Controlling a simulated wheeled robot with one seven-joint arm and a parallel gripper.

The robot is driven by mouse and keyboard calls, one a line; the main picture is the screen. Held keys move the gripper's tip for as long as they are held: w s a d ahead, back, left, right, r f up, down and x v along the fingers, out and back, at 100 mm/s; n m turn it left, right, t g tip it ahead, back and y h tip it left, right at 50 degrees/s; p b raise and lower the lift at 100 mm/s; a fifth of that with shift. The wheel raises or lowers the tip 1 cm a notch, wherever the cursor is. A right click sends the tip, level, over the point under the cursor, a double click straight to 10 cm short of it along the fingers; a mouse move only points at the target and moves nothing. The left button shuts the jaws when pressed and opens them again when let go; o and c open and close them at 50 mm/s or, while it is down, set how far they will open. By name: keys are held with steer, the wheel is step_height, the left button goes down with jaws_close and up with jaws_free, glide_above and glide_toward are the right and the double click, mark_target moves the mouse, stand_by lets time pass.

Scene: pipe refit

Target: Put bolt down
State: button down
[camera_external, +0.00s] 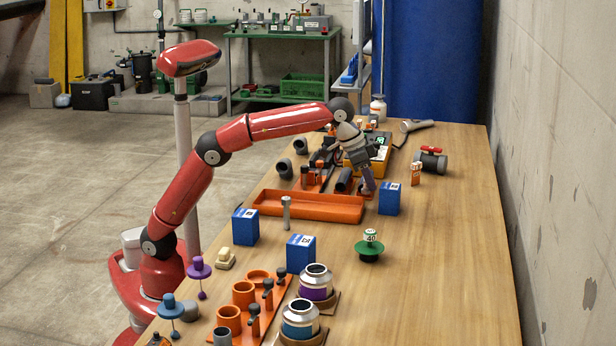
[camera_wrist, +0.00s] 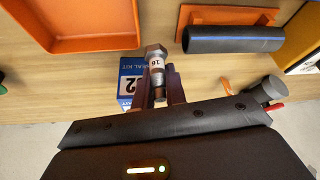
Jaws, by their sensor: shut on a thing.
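A silvery hex-head bolt (camera_wrist: 155,80) with a white label reading 16 is between the two dark fingers of my gripper (camera_wrist: 160,88) in the wrist view. The gripper is shut on it. In the external view my gripper (camera_external: 367,186) points down near the right end of the shallow orange tray (camera_external: 310,208), beside a blue box. The bolt is hard to make out there. The tray also shows at the upper left of the wrist view (camera_wrist: 80,47). A second grey bolt (camera_external: 286,213) stands upright in front of the tray.
Blue boxes stand close by: one right of the gripper (camera_external: 389,198), others nearer the camera (camera_external: 245,227) (camera_external: 301,253). A grey pipe (camera_wrist: 232,40) lies on an orange holder. A green-based part (camera_external: 369,250) stands to the right. The table's right side is mostly clear.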

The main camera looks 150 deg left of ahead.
mark_target(368, 190)
steer(key=shift+f+b, duration=0.45)
steer(key=shift+f, duration=1.25)
steer(key=c, duration=1.7)
jaws_free()
steer(key=shift+f, duration=0.1)
steer(key=p+v, duration=0.2)
steer(key=v, duration=0.9)
steer(key=shift+r, duration=0.25)
steer(key=o, duration=0.3)
steer(key=shift+s+d+r, duration=0.15)
steer(key=shift+r, duration=0.2)
